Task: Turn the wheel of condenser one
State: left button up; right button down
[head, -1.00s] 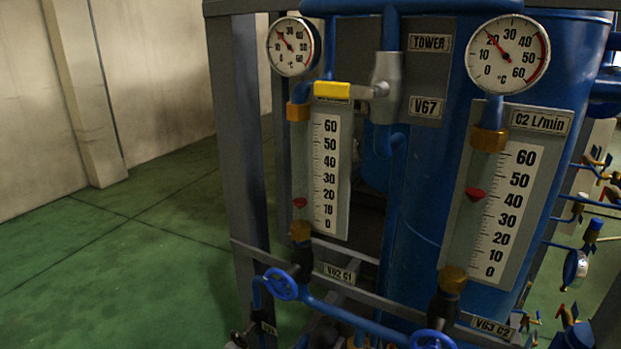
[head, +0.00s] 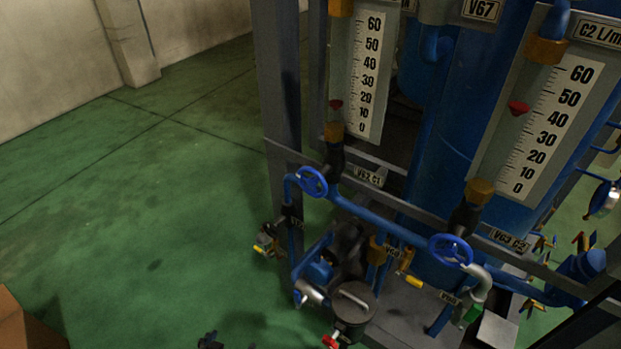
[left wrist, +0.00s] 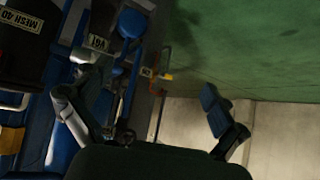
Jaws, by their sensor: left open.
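The blue handwheel of condenser one (head: 312,182) sits on the blue pipe beside the V62 C1 label (head: 368,176), below the left flow meter (head: 366,75). A similar blue wheel of condenser two (head: 450,251) is lower right, by the V63 C2 label. My left gripper (head: 210,341) shows only as a small dark tip at the bottom edge of the head view, well below and left of the condenser one wheel. In the left wrist view the left gripper (left wrist: 150,105) has its two fingers wide apart, with nothing held. I cannot pick out the condenser one wheel there. My right gripper is not in view.
A grey frame post (head: 278,90) stands just left of the wheel. Smaller valves (head: 268,243) and a dark lidded vessel (head: 354,305) are below it. The green floor (head: 150,200) to the left is mostly open. A brown object (head: 25,325) is at the lower left.

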pick_arm(q)
jog(key=w+d+r+m+t+h, duration=0.15)
jog(key=w+r, duration=0.25)
jog(key=r, duration=0.5)
jog(key=w+d+r+t+h, duration=0.1)
jog(key=w+d+r+t, duration=0.2)
jog(key=r, duration=0.5)
jog(key=m+h+p, duration=0.2)
jog(key=m+h, duration=0.1)
jog(key=h, duration=0.3)
send_near(310, 184)
jog(key=shift+t, duration=0.45)
jog(key=p+x, duration=0.1)
jog(key=x, duration=0.3)
jog(key=p+x, duration=0.1)
jog(key=x, duration=0.3)
jog(key=shift+s+d+f, duration=0.15)
jog(key=shift+f, duration=0.1)
jog(key=shift+w+d+f, duration=0.1)
jog(key=shift+w+d, duration=0.35)
jog(key=shift+w, duration=0.15)
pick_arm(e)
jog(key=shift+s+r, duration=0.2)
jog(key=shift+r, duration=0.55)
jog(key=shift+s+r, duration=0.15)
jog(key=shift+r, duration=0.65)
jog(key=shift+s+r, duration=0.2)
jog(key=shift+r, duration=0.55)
pick_arm(q)
jog(key=shift+c, duration=0.2)
